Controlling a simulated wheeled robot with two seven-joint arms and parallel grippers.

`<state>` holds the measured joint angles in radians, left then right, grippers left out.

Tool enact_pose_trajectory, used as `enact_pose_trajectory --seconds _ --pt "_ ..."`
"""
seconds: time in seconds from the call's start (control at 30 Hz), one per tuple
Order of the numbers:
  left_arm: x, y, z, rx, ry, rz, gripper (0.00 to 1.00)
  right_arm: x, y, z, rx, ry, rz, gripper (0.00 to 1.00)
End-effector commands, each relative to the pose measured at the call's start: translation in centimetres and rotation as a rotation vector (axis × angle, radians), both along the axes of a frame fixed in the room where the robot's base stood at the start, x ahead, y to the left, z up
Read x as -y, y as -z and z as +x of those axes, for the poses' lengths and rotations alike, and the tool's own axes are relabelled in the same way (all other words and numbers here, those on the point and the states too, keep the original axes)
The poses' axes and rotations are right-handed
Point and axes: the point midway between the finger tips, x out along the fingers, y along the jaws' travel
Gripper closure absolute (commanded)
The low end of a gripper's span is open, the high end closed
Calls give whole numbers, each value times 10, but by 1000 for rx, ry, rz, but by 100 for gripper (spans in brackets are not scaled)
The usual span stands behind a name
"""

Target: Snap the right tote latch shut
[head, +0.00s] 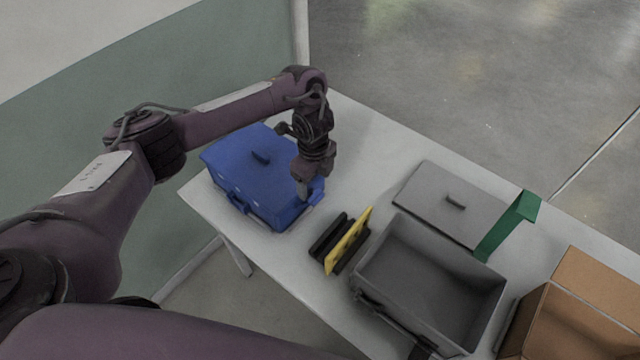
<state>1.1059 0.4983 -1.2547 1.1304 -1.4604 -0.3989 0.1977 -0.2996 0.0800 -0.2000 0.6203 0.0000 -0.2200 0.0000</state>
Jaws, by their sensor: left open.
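A blue tote (255,172) with its lid on stands at the far left of the table. A latch (237,205) shows on its front left side. My left gripper (304,190) points down at the tote's right end, with its fingertips close to the rim there. Its jaws are open and hold nothing that I can see. The fingers and wrist hide part of the tote's right end, so I cannot tell the state of a latch there or whether the fingers touch it. My right gripper is not in view.
Black and yellow flat items (345,243) stand right of the tote. Beyond them are an open grey tote (378,262), a grey lid (425,190), a green item (508,225) and a cardboard box (575,325). The table (365,140) is clear behind the gripper.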

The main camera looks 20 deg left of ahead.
Motion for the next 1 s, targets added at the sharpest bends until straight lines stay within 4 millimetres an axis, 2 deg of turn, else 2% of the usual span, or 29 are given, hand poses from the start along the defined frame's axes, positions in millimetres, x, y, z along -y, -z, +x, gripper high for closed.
enact_pose_trajectory --seconds 0.3,0.47,0.87,1.0 --pt "1 52 -2 -4 -1 -3 30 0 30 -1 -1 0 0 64" --pt "1 72 -1 -3 -1 -1 30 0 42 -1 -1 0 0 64" --pt "0 77 -1 -1 1 0 30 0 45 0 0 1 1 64" --pt "0 77 -1 -1 1 0 47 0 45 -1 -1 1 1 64"
